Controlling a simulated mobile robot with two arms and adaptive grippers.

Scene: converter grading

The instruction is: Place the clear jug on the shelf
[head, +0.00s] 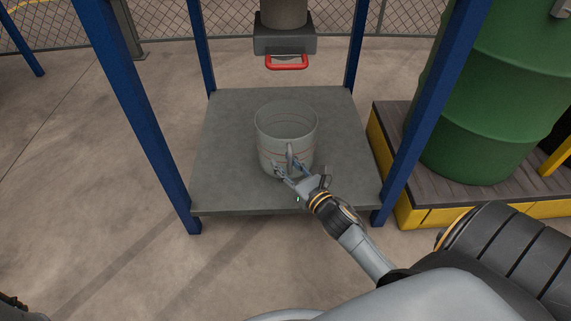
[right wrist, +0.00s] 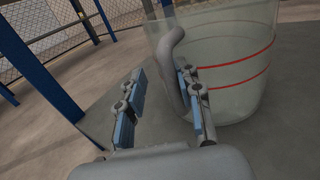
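The clear jug (head: 287,130) stands upright on the grey shelf (head: 225,185) inside the blue frame. It is see-through with red lines around it, and its handle (head: 290,154) faces me. My right gripper (head: 284,172) is at the handle, on the jug's near side. In the right wrist view the fingers (right wrist: 162,98) are apart, with blue pads. The jug's handle (right wrist: 170,75) lies between them, nearer the right finger, and the jug's wall (right wrist: 235,75) is just beyond.
A grey outlet with a red handle (head: 287,62) hangs above the back of the shelf. Blue posts (head: 140,105) stand at the shelf's corners. A green drum (head: 480,110) on a yellow-edged platform (head: 405,205) stands to the right. Open floor lies to the left.

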